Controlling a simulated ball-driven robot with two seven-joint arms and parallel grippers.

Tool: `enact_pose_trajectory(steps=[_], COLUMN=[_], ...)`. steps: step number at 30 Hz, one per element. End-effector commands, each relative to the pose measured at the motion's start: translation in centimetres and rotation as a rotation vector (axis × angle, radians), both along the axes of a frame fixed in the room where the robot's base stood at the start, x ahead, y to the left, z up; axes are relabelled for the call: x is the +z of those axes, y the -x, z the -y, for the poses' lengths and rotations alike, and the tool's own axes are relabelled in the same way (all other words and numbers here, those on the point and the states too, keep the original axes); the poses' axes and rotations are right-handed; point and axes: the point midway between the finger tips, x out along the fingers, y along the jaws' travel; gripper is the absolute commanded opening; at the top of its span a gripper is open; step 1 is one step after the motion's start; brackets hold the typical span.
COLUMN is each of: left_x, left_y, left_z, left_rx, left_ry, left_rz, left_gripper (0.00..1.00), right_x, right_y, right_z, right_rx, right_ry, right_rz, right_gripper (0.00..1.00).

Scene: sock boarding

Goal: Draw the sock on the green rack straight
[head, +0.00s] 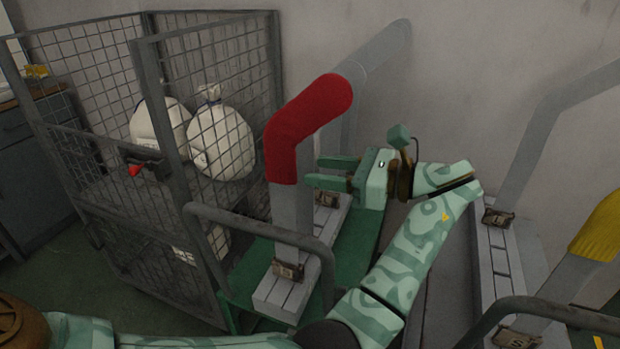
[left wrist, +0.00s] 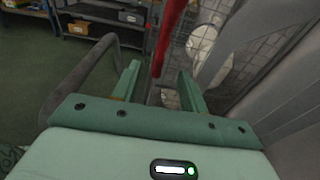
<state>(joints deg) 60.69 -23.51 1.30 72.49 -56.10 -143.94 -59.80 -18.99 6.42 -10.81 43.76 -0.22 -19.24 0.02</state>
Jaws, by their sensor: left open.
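The red sock (head: 300,125) covers the bent top of a grey leg form (head: 291,208) on the green rack (head: 250,268). Its hem sits partway down the upright, with bare grey form below. In the head view my left gripper (head: 330,172) is open just right of the sock's lower part, its fingers pointing left at it. In the left wrist view the red sock (left wrist: 168,38) shows as a narrow upright strip beyond and between the open fingers of my left gripper (left wrist: 160,84). I cannot tell whether they touch it. My right gripper is out of view.
A wire cage trolley (head: 160,85) with white sacks (head: 222,143) stands left of the rack. A bare grey form (head: 382,52) rises behind the red sock. At right, another rack (head: 497,262) carries a bare form and a yellow sock (head: 603,230). Grey rails (head: 325,258) border the green rack's front.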

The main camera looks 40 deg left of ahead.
Motion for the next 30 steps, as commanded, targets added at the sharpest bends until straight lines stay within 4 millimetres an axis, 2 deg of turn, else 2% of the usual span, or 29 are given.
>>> enact_pose_trajectory(steps=[7, 21, 30], left_x=[0.5, -0.6, -0.9], left_y=[0.7, 1.8, 2.0], left_z=[-2.1, -7.2, -8.5], left_rx=[0.003, 0.001, -0.001], left_ry=[0.001, 0.002, 0.002], left_rz=[0.005, 0.004, 0.004], left_gripper=[0.44, 0.44, 0.44], right_x=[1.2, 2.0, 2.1], right_y=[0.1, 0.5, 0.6], right_z=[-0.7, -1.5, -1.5], right_rx=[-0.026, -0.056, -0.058], right_ry=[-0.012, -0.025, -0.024], right_rz=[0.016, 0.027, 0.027], right_gripper=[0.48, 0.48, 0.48])
